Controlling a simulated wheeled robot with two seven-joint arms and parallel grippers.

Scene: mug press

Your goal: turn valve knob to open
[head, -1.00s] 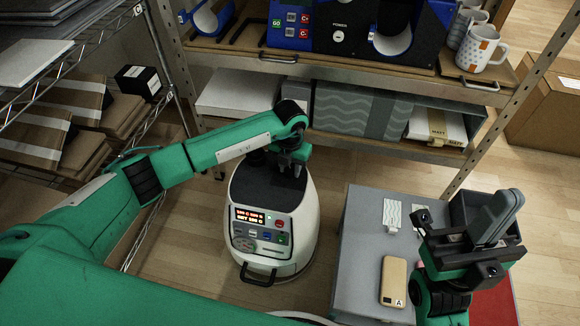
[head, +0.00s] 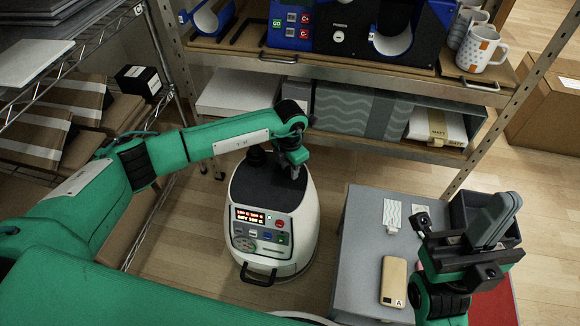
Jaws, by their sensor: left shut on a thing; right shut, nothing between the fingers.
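A white rounded machine (head: 303,225) with a black top and a front control panel (head: 258,230) stands on the floor at the centre. My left gripper (head: 296,174) points down at the right part of its black top. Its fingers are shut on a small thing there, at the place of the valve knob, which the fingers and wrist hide. A dark round cap (head: 257,155) sits at the top's back left, apart from the gripper. My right gripper (head: 455,240) is shut and empty above the right end of the grey cabinet (head: 362,235).
A tan phone-like device (head: 394,281) and a patterned card (head: 392,214) lie on the grey cabinet. A black bin (head: 468,207) is beside my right gripper. The shelf unit (head: 345,143) rises close behind the machine. Bare floor lies left of the machine.

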